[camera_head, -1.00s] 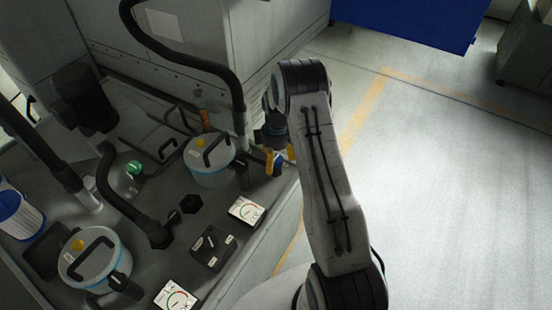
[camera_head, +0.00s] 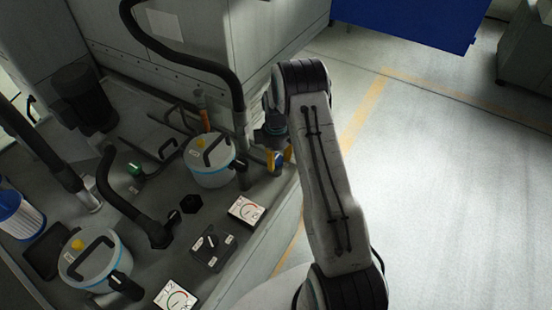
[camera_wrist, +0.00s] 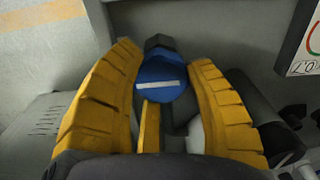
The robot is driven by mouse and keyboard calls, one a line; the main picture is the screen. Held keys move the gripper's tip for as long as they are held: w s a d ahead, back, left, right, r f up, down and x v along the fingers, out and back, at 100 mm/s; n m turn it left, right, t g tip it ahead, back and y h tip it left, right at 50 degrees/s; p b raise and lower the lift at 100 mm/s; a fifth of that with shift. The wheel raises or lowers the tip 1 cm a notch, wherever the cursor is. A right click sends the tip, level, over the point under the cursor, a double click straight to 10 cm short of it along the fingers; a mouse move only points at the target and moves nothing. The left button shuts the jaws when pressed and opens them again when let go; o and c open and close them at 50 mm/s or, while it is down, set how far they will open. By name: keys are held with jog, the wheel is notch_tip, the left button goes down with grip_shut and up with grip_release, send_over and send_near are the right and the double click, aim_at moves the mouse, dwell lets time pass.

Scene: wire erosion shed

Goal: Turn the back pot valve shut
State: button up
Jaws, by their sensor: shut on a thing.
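The back pot (camera_head: 209,167) is a pale round canister with a blue band and a black lid handle. A valve with a blue knob (camera_head: 274,163) sits to its right at the table edge. My gripper (camera_head: 280,158), with yellow fingers, is at this knob. In the wrist view, the blue knob (camera_wrist: 162,82) carries a white line lying nearly across the picture. The yellow fingers of my gripper (camera_wrist: 172,75) are closed around it, one on each side. A thin yellow strip shows below the knob. The finger contact points are partly hidden.
The front pot (camera_head: 95,262) stands at the lower left. Two gauge cards (camera_head: 246,211) and a black switch box (camera_head: 213,246) lie on the table. A black hose (camera_head: 238,95) arches close to my arm. The floor at right is clear.

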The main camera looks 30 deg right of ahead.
jog(key=shift+s+f, duration=0.1)
jog(key=m+b, duration=0.2)
jog(key=m, duration=0.1)
jog(key=shift+f+m, duration=0.15)
jog(key=shift+m, duration=0.25)
jog(key=m+b, duration=0.2)
jog(key=m, duration=0.3)
jog(key=shift+s, duration=0.15)
jog(key=m+b, duration=0.1)
jog(key=m, duration=0.3)
jog(key=shift+a+m, duration=0.1)
jog(key=shift+m, duration=0.3)
jog(key=shift+m+b, duration=0.55)
jog(key=shift+m, duration=1.65)
jog(key=shift+a, duration=0.1)
